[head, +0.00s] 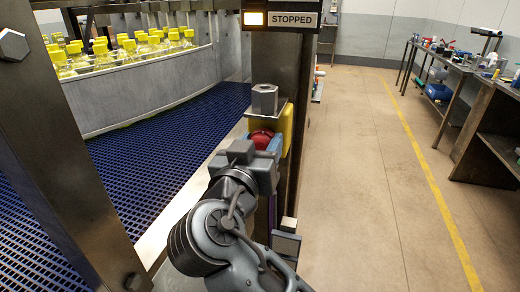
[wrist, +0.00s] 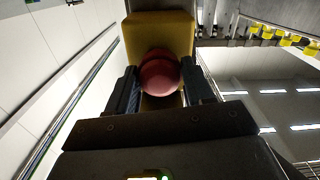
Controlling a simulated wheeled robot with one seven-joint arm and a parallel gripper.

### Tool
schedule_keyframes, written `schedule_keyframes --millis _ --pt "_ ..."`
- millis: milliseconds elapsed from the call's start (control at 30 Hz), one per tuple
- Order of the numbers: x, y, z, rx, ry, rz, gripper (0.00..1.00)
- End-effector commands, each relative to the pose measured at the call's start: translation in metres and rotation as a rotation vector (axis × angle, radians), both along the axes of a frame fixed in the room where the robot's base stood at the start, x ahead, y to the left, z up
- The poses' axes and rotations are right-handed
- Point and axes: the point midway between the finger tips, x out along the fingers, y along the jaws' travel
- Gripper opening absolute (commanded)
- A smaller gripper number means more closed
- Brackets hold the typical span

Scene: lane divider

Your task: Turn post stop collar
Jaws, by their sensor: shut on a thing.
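The stop collar is a red round knob (wrist: 159,75) on a yellow block (wrist: 160,30). In the head view the red knob (head: 261,139) shows in part above my arm, with the yellow block (head: 287,126) behind it on the post. My gripper (wrist: 160,92) has one dark finger on each side of the red knob and is shut on it. In the head view my wrist (head: 245,160) hides most of the fingers and the lower part of the knob.
A lit sign reading STOPPED (head: 293,18) hangs above the post. A blue mesh conveyor (head: 190,130) and yellow-capped bottles (head: 130,50) are at left. A metal frame beam (head: 55,140) stands at the near left. The floor (head: 360,170) at right is clear up to the workbenches (head: 460,70).

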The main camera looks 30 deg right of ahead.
Motion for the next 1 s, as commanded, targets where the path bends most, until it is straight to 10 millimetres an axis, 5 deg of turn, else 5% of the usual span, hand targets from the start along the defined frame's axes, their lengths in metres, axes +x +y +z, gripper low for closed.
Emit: schedule_keyframes --millis 1000 --pt "-0.0004 -0.0008 -0.0009 0.381 -0.382 0.000 0.21"
